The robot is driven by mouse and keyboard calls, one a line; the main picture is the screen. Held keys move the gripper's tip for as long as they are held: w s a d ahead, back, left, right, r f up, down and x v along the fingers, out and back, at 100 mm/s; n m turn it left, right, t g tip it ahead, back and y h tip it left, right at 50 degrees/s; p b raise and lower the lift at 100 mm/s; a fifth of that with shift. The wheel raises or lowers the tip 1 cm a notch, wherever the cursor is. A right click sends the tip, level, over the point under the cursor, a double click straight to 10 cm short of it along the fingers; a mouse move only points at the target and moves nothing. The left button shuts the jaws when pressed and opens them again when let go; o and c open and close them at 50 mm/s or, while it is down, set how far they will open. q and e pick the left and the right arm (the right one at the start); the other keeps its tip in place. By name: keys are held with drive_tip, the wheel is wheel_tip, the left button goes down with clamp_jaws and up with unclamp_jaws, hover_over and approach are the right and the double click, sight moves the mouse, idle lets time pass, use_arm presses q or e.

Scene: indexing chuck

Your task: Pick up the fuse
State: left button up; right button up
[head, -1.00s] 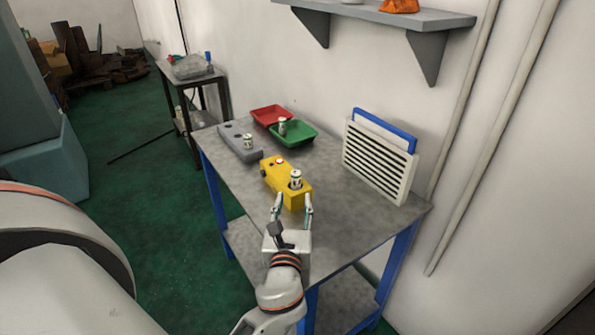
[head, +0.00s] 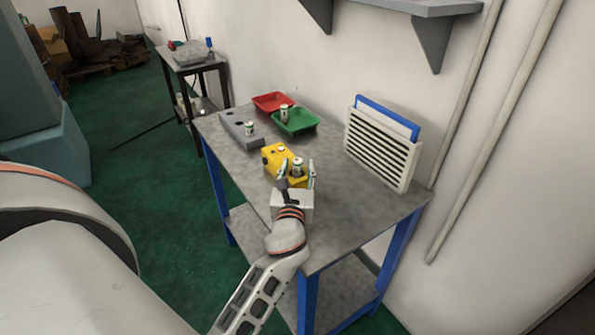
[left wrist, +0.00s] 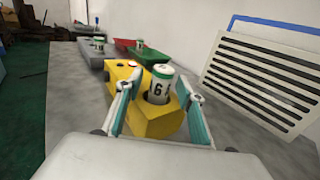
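A white fuse with green bands (left wrist: 160,85) stands upright in the yellow block (left wrist: 150,122); it also shows in the head view (head: 298,167). The fuse bears dark digits, a "6" among them. My left gripper (head: 298,170) is open, its two fingers on either side of the fuse. In the left wrist view the gripper's fingers (left wrist: 158,98) stand apart, with the fuse between them; I cannot tell whether they touch it. Another fuse (head: 249,129) stands on the grey block (head: 238,139), and one (head: 284,114) stands in the green tray (head: 306,122). My right gripper is not in view.
A red tray (head: 268,104) sits behind the green one. A white slatted rack (head: 380,152) holding a blue panel stands at the table's right side. The grey table's (head: 345,220) front right is clear. A wall shelf (head: 420,12) hangs above.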

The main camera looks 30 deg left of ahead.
use_arm(q)
clamp_jaws()
